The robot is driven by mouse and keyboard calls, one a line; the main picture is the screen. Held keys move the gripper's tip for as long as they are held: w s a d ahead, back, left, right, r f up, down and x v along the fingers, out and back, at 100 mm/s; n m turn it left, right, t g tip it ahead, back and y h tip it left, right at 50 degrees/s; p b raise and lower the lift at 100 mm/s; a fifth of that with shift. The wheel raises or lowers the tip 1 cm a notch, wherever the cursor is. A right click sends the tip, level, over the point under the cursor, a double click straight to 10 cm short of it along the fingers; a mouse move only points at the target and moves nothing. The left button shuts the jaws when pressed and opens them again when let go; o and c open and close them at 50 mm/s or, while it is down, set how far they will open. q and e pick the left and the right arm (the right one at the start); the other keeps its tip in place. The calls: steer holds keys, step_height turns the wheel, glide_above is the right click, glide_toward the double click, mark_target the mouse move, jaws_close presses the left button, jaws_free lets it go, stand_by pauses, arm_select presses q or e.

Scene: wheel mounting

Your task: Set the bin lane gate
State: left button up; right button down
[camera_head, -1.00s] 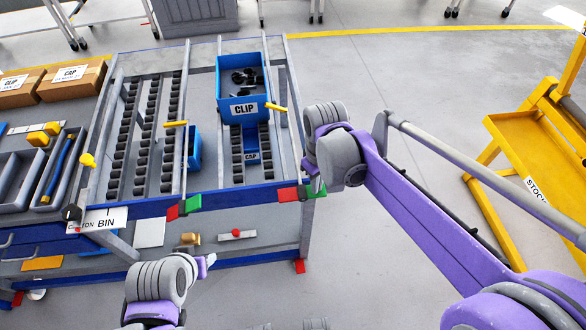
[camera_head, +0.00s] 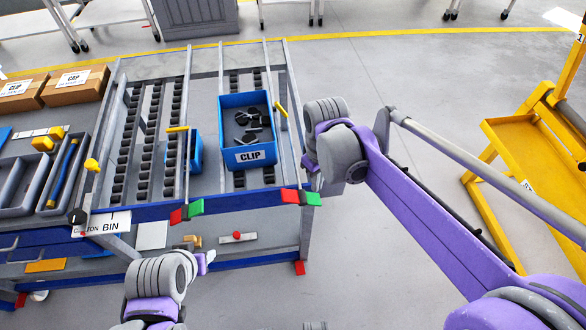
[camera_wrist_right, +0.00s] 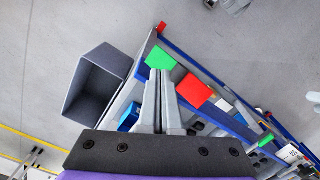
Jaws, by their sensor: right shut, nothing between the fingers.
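A blue bin labelled CLIP (camera_head: 248,155), holding dark parts, sits near the front of the right roller lane. A yellow gate lever (camera_head: 281,109) stands tilted by its right side. Another yellow lever (camera_head: 178,129) lies across the rail to the left. My right gripper (camera_head: 312,178) is at the rack's front right corner, partly hidden behind its wrist. In the right wrist view its fingers (camera_wrist_right: 161,78) are shut and empty, tips by the green tab (camera_wrist_right: 160,55) with the red tab (camera_wrist_right: 195,92) alongside. My left gripper (camera_head: 207,262) is in front of the rack; its jaw state is unclear.
A smaller blue bin (camera_head: 195,152) is in the middle lane. A yellow stand (camera_head: 510,150) is at the right. A grey open bin (camera_wrist_right: 98,82) shows in the right wrist view. Cardboard boxes (camera_head: 72,84) are at the left.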

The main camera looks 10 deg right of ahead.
arm_select(q)
steer(key=r+p, duration=0.1)
steer(key=w+r, duration=0.1)
steer(key=r+p, duration=0.1)
steer(key=r, duration=0.1)
steer(key=shift+w+p, duration=0.3)
arm_select(e)
step_height(320, 180, up, 5)
steer(key=shift+r, duration=0.15)
arm_select(q)
steer(key=shift+s, duration=0.1)
arm_select(e)
steer(key=s+d+f+m+t, duration=0.2)
steer(key=s+d+m+t, duration=0.1)
steer(key=s, duration=0.3)
steer(key=s+d+f+m+t, duration=0.2)
steer(key=s+d+m, duration=0.1)
steer(key=s, duration=0.3)
steer(key=shift+s+d+f+t, duration=0.2)
steer(key=shift+s+d+t, duration=0.1)
steer(key=shift+s+t, duration=0.1)
